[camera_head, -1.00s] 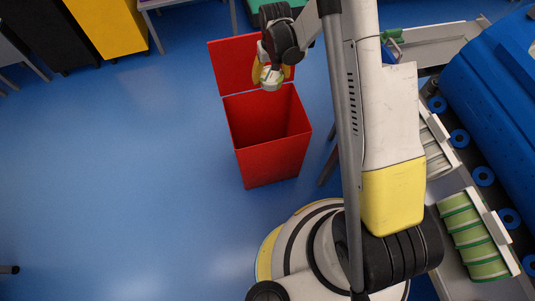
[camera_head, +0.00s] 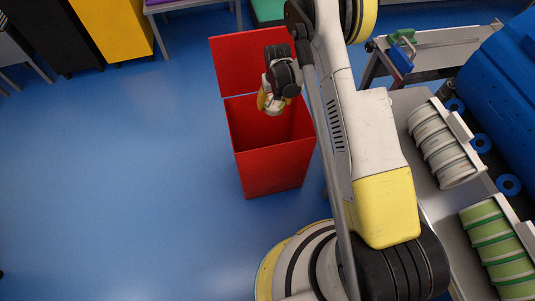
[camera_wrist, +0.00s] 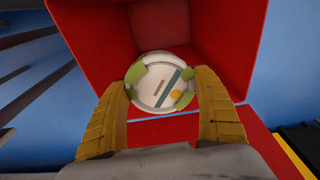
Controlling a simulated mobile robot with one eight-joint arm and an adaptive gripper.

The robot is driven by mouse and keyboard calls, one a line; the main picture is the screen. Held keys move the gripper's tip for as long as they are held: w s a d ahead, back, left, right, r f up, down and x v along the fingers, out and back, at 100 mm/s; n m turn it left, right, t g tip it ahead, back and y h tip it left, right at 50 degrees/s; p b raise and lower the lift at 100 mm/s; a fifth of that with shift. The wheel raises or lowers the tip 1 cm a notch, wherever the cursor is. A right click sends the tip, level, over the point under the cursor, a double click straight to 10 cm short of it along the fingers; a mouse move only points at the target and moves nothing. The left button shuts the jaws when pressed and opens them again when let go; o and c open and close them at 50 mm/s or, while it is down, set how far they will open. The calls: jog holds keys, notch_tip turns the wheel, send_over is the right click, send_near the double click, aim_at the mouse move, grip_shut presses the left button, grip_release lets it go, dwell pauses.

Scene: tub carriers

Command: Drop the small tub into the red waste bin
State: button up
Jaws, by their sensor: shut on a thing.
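My gripper (camera_head: 272,106) is shut on the small tub (camera_head: 274,108) and holds it in the air at the opening of the red waste bin (camera_head: 268,175). In the wrist view, the tub (camera_wrist: 153,88) is round and whitish with green patches, held between the two yellow fingers of my gripper (camera_wrist: 160,95). Behind it, the bin's red walls (camera_wrist: 90,50) and inside show. The bin's lid (camera_head: 240,65) stands open at its back. How far the tub is above the rim is hard to tell.
Stacked white tubs (camera_head: 440,145) and green-banded tubs (camera_head: 497,245) lie in carriers on the right, beside a large blue drum (camera_head: 505,80). A yellow cabinet (camera_head: 115,28) stands at the upper left. The blue floor left of the bin is clear.

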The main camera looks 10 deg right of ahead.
jog(key=shift+f, duration=0.4)
jog(key=o, duration=1.3)
jog(key=shift+o, duration=0.2)
notch_tip(320, 180, up, 12)
jog(key=s, duration=0.1)
jog(key=shift+s, duration=0.25)
